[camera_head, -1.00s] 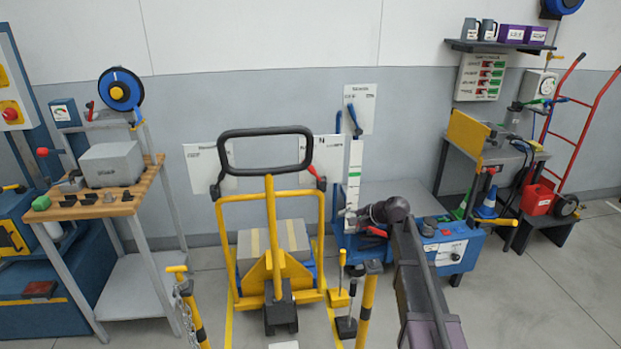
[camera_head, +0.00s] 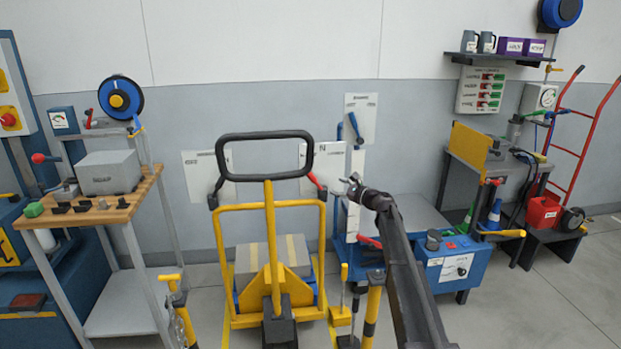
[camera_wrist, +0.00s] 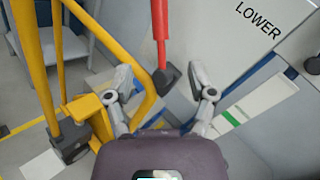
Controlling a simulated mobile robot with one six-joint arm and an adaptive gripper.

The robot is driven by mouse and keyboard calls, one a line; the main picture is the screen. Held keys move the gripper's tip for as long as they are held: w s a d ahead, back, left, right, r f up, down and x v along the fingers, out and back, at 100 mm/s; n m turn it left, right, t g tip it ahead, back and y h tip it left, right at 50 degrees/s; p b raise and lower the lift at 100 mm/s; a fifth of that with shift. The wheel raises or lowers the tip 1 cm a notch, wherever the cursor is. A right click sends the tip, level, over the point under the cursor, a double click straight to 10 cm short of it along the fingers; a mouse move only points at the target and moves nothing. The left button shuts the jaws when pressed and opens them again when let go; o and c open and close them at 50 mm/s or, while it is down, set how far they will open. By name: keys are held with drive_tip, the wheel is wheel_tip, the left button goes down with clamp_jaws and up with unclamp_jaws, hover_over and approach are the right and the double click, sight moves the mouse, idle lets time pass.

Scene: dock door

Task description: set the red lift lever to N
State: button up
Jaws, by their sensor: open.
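The red lift lever (camera_head: 315,181) stands at the top right corner of the yellow truck frame (camera_head: 322,240), leaning up and to the left in the head view. In the wrist view the red lever (camera_wrist: 160,28) rises from a dark block (camera_wrist: 167,77). A white board (camera_head: 318,165) marked N is behind it; LOWER is readable on the board (camera_wrist: 285,28) in the wrist view. My gripper (camera_head: 353,182) is open and empty, right of the lever. In the wrist view the fingertips of my gripper (camera_wrist: 160,72) appear on either side of the block; contact is not visible.
The black loop handle (camera_head: 265,135) stands left of the lever. Yellow posts (camera_head: 371,315) stand low in front. A blue bench unit (camera_head: 450,262) is right of my arm. A workbench (camera_head: 105,212) is at the left. The wall is close behind.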

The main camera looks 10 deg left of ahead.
sight(313, 177)
drive_tip(key=shift+a, duration=0.1)
drive_tip(key=x, duration=1.3)
drive_tip(key=shift+w+a+f, duration=0.1)
drive_tip(key=shift+w+a, duration=0.05)
drive_tip(key=shift+a, duration=0.15)
clamp_jaws()
